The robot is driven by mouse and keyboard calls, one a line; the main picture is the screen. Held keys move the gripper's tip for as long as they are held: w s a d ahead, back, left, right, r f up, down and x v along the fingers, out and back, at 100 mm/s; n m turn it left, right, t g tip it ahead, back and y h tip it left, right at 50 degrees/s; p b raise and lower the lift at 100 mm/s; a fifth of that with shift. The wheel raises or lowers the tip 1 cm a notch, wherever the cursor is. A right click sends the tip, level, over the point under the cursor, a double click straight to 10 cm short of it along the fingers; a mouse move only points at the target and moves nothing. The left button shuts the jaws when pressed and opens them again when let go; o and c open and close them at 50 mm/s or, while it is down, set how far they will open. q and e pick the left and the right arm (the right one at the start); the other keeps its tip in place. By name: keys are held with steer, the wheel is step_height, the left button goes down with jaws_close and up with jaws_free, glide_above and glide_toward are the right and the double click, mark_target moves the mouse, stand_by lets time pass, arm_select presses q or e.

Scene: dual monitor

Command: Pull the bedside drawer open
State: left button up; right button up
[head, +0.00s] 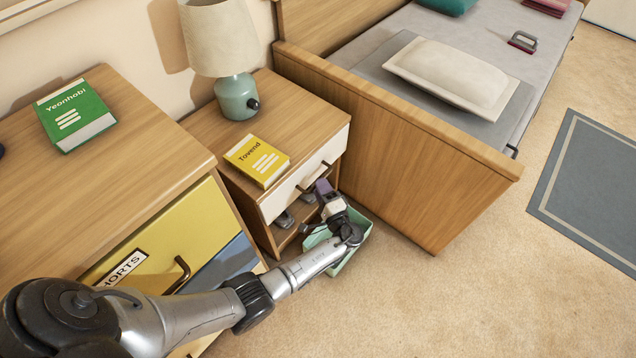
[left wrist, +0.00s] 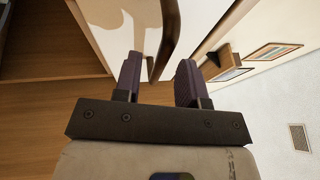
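The bedside drawer (head: 333,148) has a white front under the wooden top of the nightstand and looks closed. Its dark bar handle (head: 313,178) is partly hidden by my left gripper (head: 322,188), which is right at the drawer front. In the left wrist view, the purple fingers of my left gripper (left wrist: 158,80) are apart. The dark curved handle (left wrist: 171,32) runs down toward the gap between them, and its lower end appears to lie between the fingers. I cannot tell whether either finger touches it. My right gripper is not in view.
A yellow book (head: 257,160) and a lamp (head: 236,97) stand on the nightstand (head: 297,98). A green bin (head: 357,240) is on the floor below my left wrist. The bed's wooden end (head: 420,180) is close on the right. A dresser (head: 130,150) stands on the left.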

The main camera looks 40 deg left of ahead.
arm_select(q)
steer(key=shift+x, duration=1.2)
steer(key=shift+c, duration=0.3)
jaws_close()
